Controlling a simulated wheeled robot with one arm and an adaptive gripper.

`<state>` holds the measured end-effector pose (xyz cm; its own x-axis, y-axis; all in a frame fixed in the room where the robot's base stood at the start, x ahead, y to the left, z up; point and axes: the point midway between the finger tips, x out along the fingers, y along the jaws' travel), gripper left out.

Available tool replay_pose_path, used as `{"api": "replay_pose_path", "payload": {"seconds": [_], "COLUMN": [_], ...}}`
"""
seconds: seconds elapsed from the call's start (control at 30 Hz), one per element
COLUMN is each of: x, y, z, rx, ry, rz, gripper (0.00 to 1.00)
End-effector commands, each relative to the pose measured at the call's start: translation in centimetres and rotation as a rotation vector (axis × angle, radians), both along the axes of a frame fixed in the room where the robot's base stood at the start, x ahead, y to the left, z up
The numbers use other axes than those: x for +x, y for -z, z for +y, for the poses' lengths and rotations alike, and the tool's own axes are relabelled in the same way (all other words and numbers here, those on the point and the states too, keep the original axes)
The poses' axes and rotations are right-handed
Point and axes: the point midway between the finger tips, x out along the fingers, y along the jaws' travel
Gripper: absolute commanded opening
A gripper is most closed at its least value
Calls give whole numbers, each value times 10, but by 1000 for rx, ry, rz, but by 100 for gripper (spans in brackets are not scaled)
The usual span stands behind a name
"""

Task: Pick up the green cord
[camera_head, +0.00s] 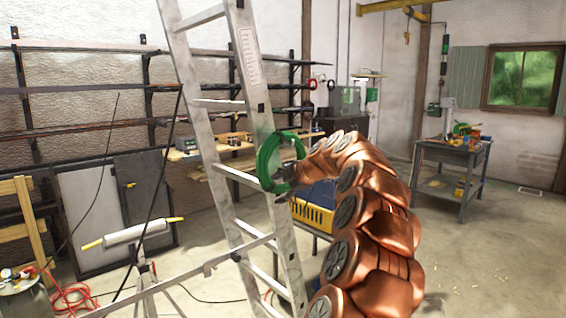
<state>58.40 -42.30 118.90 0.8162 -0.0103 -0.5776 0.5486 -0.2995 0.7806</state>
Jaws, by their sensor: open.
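The green cord (265,162) is a coiled ring at the right rail of the aluminium ladder (223,130), about halfway up the picture. It looks hung there, but what holds it up is not clear. My gripper (280,186) is at the lower right of the coil, right at or very near the cord. Its dark fingers are small and partly hidden by the coil and my copper arm, and they are open. I cannot tell whether they touch the cord or have it between them.
A yellow crate (313,216) stands low behind the ladder. A grey workbench (452,154) with tools stands at the right. A roller stand (132,233) is at the left. Wall racks hold long bars behind. The floor at the right is mostly clear.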

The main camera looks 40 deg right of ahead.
Motion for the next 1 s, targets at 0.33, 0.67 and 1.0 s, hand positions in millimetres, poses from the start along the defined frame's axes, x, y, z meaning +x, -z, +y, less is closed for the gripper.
{"api": "replay_pose_path", "payload": {"seconds": [0.33, 0.67, 1.0], "x": [0, 0, 0], "y": [0, 0, -1], "z": [0, 0, 1], "rx": [1, 1, 1], "ry": [-1, -1, -1], "rz": [0, 0, 0], "gripper": [41, 6, 0]}}
